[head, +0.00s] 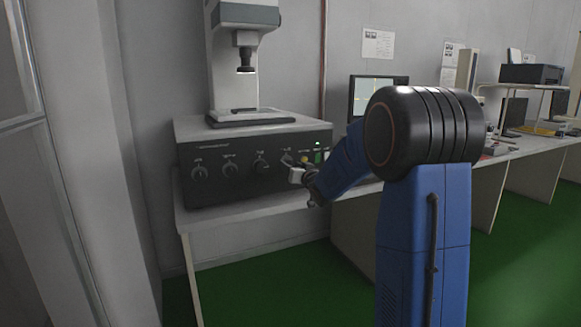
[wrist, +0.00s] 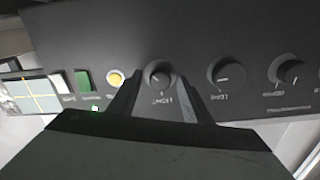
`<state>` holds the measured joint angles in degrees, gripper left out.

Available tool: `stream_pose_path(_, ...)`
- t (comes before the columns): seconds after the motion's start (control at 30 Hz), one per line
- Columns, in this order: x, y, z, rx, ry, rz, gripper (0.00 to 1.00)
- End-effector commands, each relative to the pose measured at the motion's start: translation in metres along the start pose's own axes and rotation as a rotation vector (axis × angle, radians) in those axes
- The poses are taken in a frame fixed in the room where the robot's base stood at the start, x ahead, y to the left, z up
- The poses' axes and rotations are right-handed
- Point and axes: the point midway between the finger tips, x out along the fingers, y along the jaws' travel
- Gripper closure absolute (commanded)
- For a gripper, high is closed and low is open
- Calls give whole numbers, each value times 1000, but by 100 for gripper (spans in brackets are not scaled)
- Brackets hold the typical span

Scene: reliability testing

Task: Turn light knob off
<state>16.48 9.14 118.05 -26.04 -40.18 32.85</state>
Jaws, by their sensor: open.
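The light control is on a dark front panel (head: 246,180) under a microscope-like device. The panel carries a row of dark knobs; their labels are too small to read surely. The rightmost knob (head: 287,158), beside a yellow button (head: 304,159), is partly behind my gripper (head: 296,175) in the head view. In the wrist view, which shows the panel upside down, this knob (wrist: 158,75) lies between the two open fingers of my gripper (wrist: 157,84). Whether the fingers touch it I cannot tell.
Other knobs (wrist: 228,75) stand beside it. A green switch (wrist: 83,81) and the yellow button (wrist: 116,78) are on its other side. A monitor (head: 376,93) stands to the right on the bench. The device's base (head: 240,125) sits above the panel.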

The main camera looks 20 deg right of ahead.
Motion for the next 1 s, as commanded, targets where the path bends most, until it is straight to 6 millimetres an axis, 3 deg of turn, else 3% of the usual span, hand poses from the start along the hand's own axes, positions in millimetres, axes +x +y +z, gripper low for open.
stream_pose_path(0.43,9,0,0,-1,0,-1,55)
stream_pose_path(0.6,9,0,0,-1,0,0,96)
stream_pose_path(1.0,9,0,0,-55,0,0,96)
